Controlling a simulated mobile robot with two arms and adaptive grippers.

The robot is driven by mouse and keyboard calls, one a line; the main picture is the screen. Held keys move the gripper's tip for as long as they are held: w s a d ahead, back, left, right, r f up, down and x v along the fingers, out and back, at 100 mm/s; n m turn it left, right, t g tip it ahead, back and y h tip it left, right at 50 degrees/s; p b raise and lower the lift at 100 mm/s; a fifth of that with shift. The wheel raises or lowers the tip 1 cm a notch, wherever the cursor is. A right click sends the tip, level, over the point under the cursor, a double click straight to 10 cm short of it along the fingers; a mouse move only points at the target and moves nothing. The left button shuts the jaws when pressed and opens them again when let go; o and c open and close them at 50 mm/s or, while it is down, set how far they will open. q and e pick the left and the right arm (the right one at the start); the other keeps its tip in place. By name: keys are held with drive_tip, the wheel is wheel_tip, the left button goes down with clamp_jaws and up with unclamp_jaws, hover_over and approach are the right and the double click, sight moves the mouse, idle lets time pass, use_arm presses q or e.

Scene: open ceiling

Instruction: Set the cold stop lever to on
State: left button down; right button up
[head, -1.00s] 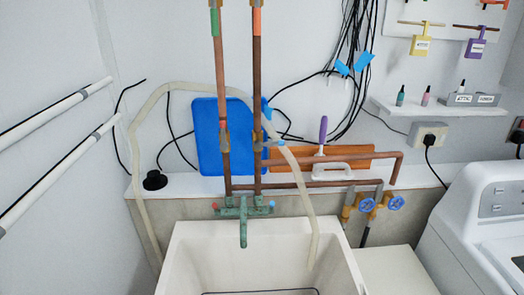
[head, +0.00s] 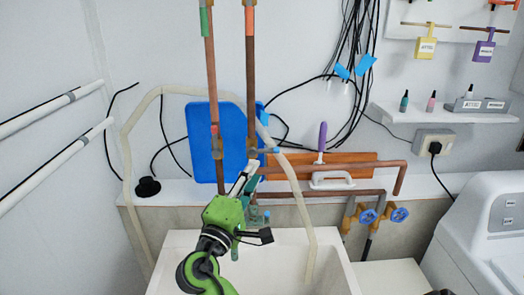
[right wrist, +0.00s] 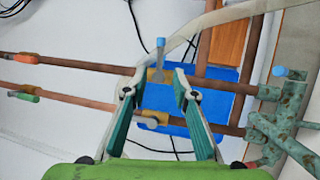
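A blue-tipped lever (head: 268,151) sits on a brass valve on the right copper pipe (head: 250,95), which has an orange band higher up. The lever points right, across the pipe. In the right wrist view the blue-tipped lever (right wrist: 160,48) stands crosswise to its pipe, just beyond the fingertips. My right gripper (head: 247,174) is in front of the pipes, just below the valve. Any contact with the lever cannot be told. My left gripper is not in view.
The left copper pipe (head: 211,75), with a green band, runs close beside. A green sink tap (head: 256,216) is partly behind my gripper. A pale hose (head: 291,180) hangs to the right into the sink (head: 325,262). A blue board (head: 202,113) stands behind the pipes.

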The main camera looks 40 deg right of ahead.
sight(265, 151)
drive_tip(key=p+x, duration=0.2)
drive_tip(key=x, duration=0.4)
drive_tip(key=shift+w+d+r, duration=0.1)
drive_tip(key=shift+d+r, duration=0.1)
drive_tip(key=shift+w+d+p, duration=0.3)
drive_tip(key=shift+w+d, duration=0.05)
drive_tip(key=shift+d, duration=0.3)
clamp_jaws()
